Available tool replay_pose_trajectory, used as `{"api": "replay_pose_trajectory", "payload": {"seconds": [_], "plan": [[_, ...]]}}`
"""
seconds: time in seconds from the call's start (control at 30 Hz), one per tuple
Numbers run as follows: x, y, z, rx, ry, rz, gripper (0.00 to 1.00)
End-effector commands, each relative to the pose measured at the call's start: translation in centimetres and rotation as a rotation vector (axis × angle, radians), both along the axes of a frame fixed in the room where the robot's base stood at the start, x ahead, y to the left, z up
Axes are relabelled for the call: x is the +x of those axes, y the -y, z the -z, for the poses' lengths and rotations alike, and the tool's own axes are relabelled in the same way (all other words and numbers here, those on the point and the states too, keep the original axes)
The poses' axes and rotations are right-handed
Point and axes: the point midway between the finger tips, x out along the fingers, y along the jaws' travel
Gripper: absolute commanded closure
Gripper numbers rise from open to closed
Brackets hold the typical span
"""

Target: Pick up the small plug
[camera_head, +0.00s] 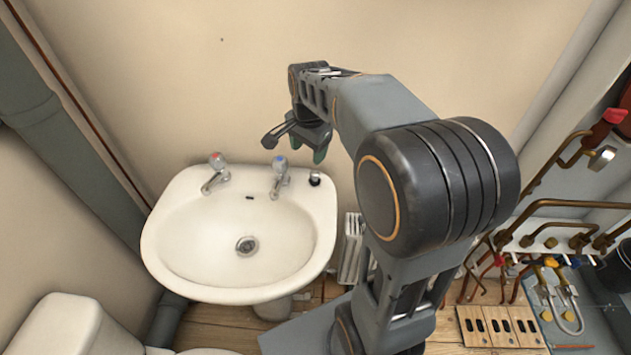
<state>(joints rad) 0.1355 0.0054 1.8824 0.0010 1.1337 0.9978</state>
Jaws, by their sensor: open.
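A small dark plug with a pale rim (315,179) sits on the right back corner of the white sink (160,232), beside the blue-topped tap. My gripper (297,148) is above the back edge of the sink, a little up and left of the plug in the head view. Its two fingers are spread apart and nothing shows between them. The exact height of the fingers over the plug cannot be told from this view.
A red-topped tap (216,172) and a blue-topped tap (280,176) rise from the sink's back rim, close to my gripper. The basin has an open drain (246,245). Copper pipes (570,203) and valves fill the right side. A white toilet (62,330) stands lower left.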

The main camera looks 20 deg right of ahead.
Motion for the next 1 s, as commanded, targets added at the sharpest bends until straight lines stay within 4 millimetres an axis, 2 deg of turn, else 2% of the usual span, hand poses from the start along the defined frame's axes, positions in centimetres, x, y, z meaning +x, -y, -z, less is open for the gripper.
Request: {"api": "replay_pose_trajectory", "payload": {"seconds": [0.03,0.1,0.3,0.5,0.8,1.0], "plan": [[1.6,1.0,1.1,0.014,-0.024,0.114,0.38],[3.5,2.2,2.0,0.029,-0.050,0.272,0.38],[6.7,4.5,3.9,0.050,-0.095,0.581,0.38],[7.6,5.3,6.6,0.054,-0.114,0.686,0.38],[7.6,5.3,11.6,0.055,-0.113,0.690,0.38],[7.6,5.3,13.0,0.056,-0.109,0.689,0.38]]}}
